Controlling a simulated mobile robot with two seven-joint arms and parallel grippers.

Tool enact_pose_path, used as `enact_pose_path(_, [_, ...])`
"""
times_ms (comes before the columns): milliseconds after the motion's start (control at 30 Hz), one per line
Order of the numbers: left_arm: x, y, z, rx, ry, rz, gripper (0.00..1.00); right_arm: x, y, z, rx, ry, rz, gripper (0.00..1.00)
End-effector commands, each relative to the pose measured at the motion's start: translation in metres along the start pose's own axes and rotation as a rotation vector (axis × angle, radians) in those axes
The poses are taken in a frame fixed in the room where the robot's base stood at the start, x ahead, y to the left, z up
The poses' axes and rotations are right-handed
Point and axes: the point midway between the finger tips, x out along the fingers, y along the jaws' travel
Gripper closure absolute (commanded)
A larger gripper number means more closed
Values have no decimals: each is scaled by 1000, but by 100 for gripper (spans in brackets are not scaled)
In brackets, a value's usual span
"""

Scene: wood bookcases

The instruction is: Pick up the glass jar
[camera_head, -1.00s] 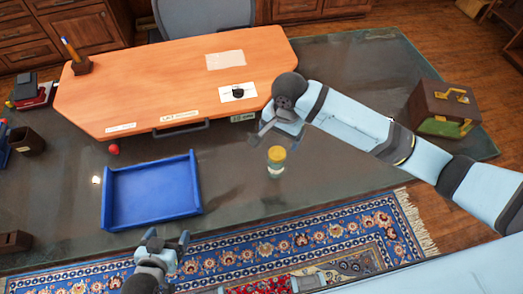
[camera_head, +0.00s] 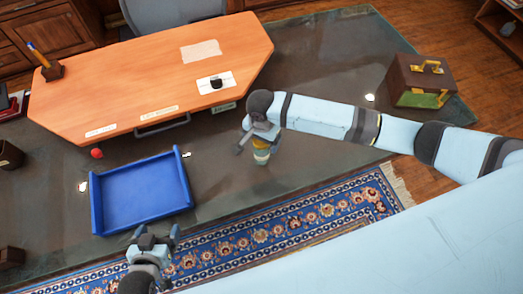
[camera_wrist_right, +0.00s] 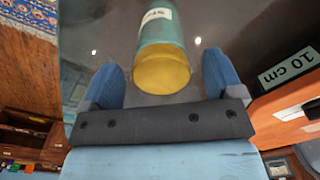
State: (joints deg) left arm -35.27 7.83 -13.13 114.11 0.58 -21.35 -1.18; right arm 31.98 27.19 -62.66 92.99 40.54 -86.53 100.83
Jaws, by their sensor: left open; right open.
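The glass jar (camera_head: 261,152) stands on the dark glass desk top, right of the blue tray. It has a yellow lid and a pale label band. My right gripper (camera_head: 255,143) is at the jar's upper part and partly hides its lid. In the right wrist view the jar (camera_wrist_right: 163,45) lies between the two blue fingers of my right gripper (camera_wrist_right: 163,85), lid toward the palm. The fingers are open, with a gap showing on each side of the lid. My left gripper (camera_head: 155,235) is open and empty, below the tray near the desk's front edge.
The blue tray (camera_head: 142,228) is empty. A raised orange wooden board (camera_head: 150,85) lies behind it, with a small black item (camera_head: 216,83) on a white card. A red ball (camera_head: 97,153) lies left. A brown case (camera_head: 422,82) stands far right.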

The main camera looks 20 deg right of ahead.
Motion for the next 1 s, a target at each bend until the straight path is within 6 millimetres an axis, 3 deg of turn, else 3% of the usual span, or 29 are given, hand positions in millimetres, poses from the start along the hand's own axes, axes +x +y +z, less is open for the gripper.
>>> enact_pose_path(200, [-1, -2, -2, 1, 1, -3, 15, 22, 0, 0, 0, 1, 0, 14])
enact_pose_path(433, [-1, -1, -1, 1, 0, -3, 15, 23, 0, 0, -1, 1, -2, 14])
enact_pose_path(733, [-1, 1, 0, 0, -2, 1, 15, 23, 0, 0, -1, 1, -2, 83])
enact_pose_path(1000, [-1, 1, 0, 0, -3, 1, 15, 22, -1, 0, -1, 1, -2, 86])
